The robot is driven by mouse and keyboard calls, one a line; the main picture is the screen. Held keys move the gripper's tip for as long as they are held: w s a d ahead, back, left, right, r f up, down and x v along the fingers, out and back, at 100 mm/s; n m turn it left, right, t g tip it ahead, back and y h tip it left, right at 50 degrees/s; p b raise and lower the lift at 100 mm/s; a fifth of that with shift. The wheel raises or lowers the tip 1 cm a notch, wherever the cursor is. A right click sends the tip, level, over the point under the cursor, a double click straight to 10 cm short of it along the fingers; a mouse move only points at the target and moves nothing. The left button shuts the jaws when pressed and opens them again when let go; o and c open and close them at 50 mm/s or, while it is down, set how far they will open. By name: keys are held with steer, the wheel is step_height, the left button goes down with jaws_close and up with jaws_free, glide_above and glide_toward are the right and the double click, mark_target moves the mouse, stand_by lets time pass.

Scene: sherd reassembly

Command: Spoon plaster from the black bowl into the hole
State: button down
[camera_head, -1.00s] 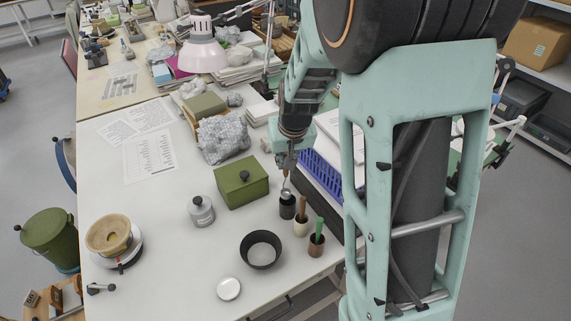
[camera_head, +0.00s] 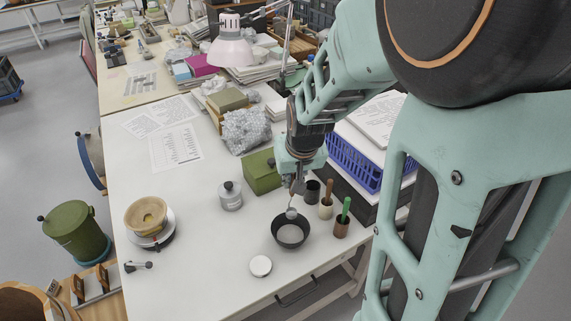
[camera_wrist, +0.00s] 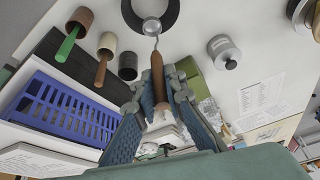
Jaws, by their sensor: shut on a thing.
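My gripper (camera_head: 298,184) is shut on the wooden handle of a metal spoon (camera_head: 291,213). The spoon hangs bowl-down at the far rim of the black bowl (camera_head: 291,246); I cannot tell whether it touches. Pale plaster (camera_head: 290,234) lies inside. In the wrist view, the handle (camera_wrist: 157,78) stands between my fingers (camera_wrist: 159,95), and the spoon's round end overlaps the black bowl (camera_wrist: 129,14). A tan pottery vessel (camera_head: 146,216) sits on a round white stand at the left. I cannot make out a hole in it.
A dark cup (camera_head: 312,191) and two cups with handled tools (camera_head: 341,228) stand right of the bowl. A green box (camera_head: 261,172), a lidded grey jar (camera_head: 231,196) and a white lid (camera_head: 260,266) are nearby. A blue basket (camera_head: 352,160) is behind. The table between bowl and vessel is mostly clear.

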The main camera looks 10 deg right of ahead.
mark_target(290, 210)
steer(key=shift+s+a+f, duration=0.1)
steer(key=shift+s+a, duration=0.1)
steer(key=shift+s, duration=0.05)
steer(key=shift+f+b, duration=4.35)
steer(key=shift+f, duration=0.7)
steer(key=shift+r+p, duration=3.55)
steer(key=shift+r, duration=1.35)
